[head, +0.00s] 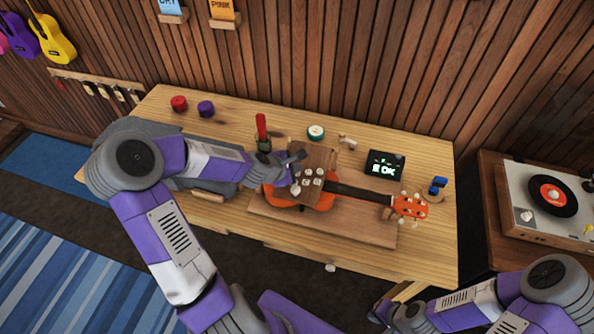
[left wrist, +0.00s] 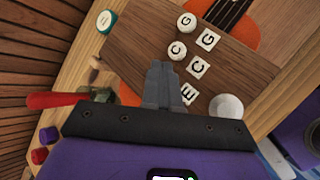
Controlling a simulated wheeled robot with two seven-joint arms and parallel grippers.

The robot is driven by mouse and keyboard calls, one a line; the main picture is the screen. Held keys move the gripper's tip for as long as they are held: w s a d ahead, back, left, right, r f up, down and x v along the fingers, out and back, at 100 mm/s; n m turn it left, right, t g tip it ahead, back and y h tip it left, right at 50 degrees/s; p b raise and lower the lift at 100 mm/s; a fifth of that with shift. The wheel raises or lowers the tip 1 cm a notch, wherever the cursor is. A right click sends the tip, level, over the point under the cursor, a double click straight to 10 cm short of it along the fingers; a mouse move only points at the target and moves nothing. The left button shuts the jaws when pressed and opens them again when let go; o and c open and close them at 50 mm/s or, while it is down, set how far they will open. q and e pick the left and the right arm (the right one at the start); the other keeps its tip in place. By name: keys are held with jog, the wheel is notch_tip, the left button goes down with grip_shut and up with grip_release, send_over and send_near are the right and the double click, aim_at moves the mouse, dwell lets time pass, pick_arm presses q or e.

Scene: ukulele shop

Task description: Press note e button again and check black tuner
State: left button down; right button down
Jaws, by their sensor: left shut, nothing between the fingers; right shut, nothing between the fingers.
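The black tuner (head: 386,165) stands at the back of the table and its screen shows green text reading "E OK". A wooden panel (head: 318,157) with white note buttons lies over the orange ukulele (head: 345,191). In the left wrist view, the E tile (left wrist: 188,95) shows beside my left gripper (left wrist: 163,72), along with the C tile (left wrist: 197,67) and G tile (left wrist: 208,39). The round E button is hidden by the gripper. My left gripper (head: 298,157) is shut and empty over the panel; contact cannot be told. My right gripper (head: 380,311) is shut at the bottom, off the table.
A blue item (head: 438,185) stands right of the tuner. Red (head: 179,103) and purple (head: 206,108) pieces sit back left. A record player (head: 548,200) is at right.

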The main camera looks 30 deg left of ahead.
pick_arm(q)
jog(key=shift+r+p, duration=0.4)
jog(key=shift+r, duration=0.3)
notch_tip(320, 180, up, 5)
jog(key=p, duration=0.4)
